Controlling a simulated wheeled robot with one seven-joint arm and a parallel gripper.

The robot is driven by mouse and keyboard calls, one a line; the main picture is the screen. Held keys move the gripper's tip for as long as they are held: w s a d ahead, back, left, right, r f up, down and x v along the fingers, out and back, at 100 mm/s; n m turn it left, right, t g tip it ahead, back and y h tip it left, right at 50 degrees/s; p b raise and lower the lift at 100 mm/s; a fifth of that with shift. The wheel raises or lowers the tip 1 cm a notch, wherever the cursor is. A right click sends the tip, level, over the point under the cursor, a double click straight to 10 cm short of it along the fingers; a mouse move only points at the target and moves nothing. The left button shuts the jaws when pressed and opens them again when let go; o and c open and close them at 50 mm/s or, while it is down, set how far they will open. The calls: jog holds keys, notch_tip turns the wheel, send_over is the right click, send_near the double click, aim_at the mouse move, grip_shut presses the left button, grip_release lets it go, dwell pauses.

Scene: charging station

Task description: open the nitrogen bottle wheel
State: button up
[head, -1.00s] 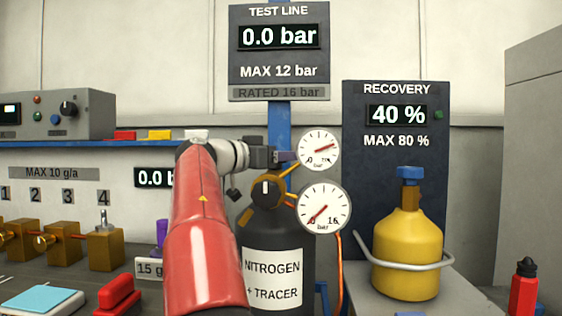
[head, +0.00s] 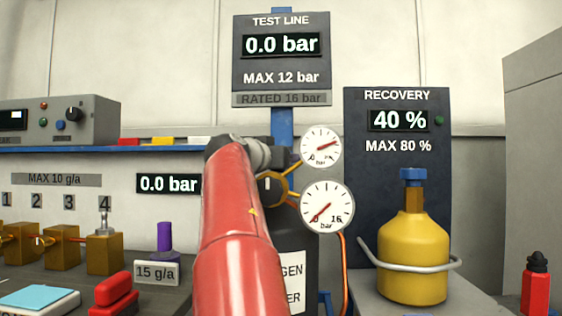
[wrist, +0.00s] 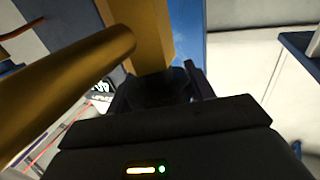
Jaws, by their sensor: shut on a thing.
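The dark nitrogen bottle (head: 290,240) stands behind my red arm, which covers most of its left side and label. Its brass regulator (head: 270,187) shows just right of my arm, with two gauges beside it. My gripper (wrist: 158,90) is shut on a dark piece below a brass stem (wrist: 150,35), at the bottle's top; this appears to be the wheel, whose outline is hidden. In the head view the jaws are mostly hidden behind my wrist.
The test line sign (head: 281,60) reads 0.0 bar, on a blue post. A yellow recovery cylinder (head: 412,255) stands right, with a grey ring around it. Brass valves (head: 62,246) and a purple-topped item (head: 164,238) stand left. A brass tube (wrist: 70,80) passes close to my gripper.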

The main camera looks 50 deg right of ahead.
jog(key=o, duration=1)
jog(key=b+v, duration=0.3)
jog(key=v, duration=0.5)
jog(key=shift+d, duration=0.1)
